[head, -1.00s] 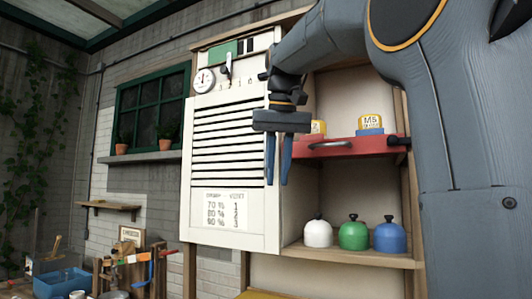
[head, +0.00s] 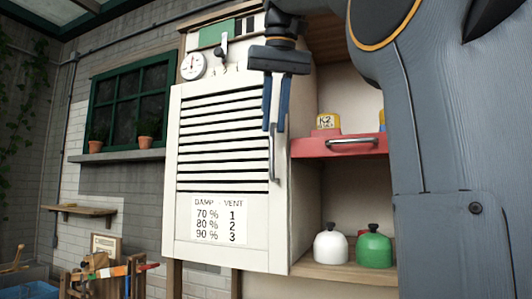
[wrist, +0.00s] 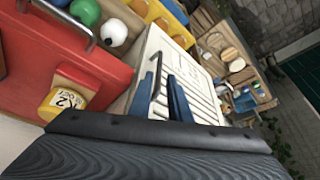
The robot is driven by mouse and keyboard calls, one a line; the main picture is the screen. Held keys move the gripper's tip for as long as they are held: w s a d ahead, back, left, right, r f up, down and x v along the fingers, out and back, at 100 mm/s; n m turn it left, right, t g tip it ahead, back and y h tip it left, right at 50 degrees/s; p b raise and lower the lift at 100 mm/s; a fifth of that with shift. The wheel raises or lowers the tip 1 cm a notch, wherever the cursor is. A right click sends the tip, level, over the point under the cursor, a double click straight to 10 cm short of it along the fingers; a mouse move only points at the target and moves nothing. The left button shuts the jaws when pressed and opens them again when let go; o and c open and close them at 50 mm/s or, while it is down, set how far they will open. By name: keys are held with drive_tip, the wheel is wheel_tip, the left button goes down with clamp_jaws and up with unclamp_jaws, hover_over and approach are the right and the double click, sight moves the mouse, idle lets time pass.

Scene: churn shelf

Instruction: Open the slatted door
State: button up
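The cream slatted door (head: 222,150) covers the left half of the cabinet and looks shut. A vertical grey bar handle (head: 272,155) stands on its right edge; the handle also shows in the wrist view (wrist: 157,75). A "DAMP – VENT" card (head: 218,220) is on the door's lower part. My gripper (head: 274,128) points down at the upper end of the handle, its two blue fingers apart. In the wrist view, the handle lies in the gap between the fingers (wrist: 162,82). I cannot tell whether either finger touches it.
A red drawer (head: 340,146) with a bar handle and a yellow K2 block (head: 327,121) above is right of the door. White (head: 330,243) and green (head: 374,246) knobbed vessels stand on the shelf below. A gauge (head: 192,66) and lever (head: 222,48) sit above the door.

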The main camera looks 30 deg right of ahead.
sight(273, 145)
drive_tip(key=x, duration=0.7)
drive_tip(key=shift+d+f, duration=0.15)
drive_tip(key=shift+f, duration=0.15)
clamp_jaws()
